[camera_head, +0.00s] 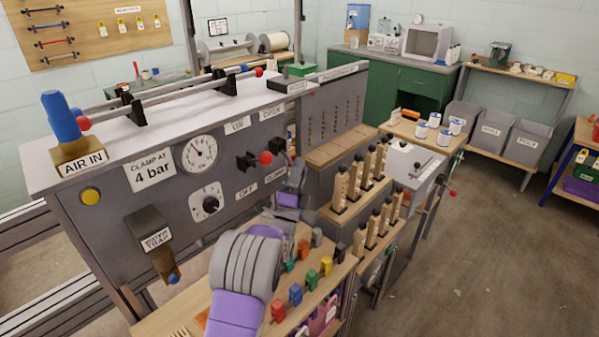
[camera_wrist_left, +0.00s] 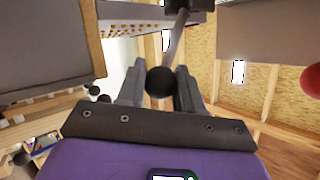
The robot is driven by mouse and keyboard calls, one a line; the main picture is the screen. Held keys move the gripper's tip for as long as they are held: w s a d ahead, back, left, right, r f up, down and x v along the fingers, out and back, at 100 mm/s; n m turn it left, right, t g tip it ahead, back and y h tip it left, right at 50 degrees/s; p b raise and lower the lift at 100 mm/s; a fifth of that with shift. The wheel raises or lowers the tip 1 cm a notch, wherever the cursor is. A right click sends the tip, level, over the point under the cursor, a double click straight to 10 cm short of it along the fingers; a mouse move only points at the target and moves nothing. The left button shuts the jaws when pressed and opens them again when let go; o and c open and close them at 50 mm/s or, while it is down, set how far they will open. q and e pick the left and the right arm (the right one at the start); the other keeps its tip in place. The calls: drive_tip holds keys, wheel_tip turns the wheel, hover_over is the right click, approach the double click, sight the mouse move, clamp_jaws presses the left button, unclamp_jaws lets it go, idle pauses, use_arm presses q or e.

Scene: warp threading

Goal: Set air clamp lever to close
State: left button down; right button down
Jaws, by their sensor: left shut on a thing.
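The air clamp lever is a grey rod (camera_wrist_left: 176,40) with a black ball knob (camera_wrist_left: 160,82) in the left wrist view. Its black mount (camera_head: 279,147) shows in the head view on the grey panel (camera_head: 110,215), between the OPEN label (camera_head: 271,113) and the CLOSE label (camera_head: 275,174). My left gripper (camera_head: 297,172) is beside the panel's right end, and its own arm and hand partly cover that area. In the left wrist view its fingers (camera_wrist_left: 160,88) are shut around the black knob. My right gripper is not in view.
A red ball lever (camera_head: 265,158) sits just left of the clamp lever, between ON and OFF labels. A pressure gauge (camera_head: 199,154) and dial (camera_head: 207,205) are further left. Wooden racks with several pegs (camera_head: 340,188) stand close on the right. Open floor (camera_head: 480,250) lies beyond.

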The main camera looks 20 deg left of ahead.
use_arm(q)
drive_tip(key=c, duration=0.8)
unclamp_jaws()
drive_tip(key=shift+f, duration=0.1)
drive_tip(key=shift+o, duration=0.2)
drive_tip(key=v, duration=0.7)
drive_tip(key=shift+s+f+p, duration=0.15)
drive_tip(key=shift+s+p, duration=0.05)
drive_tip(key=shift+p, duration=0.1)
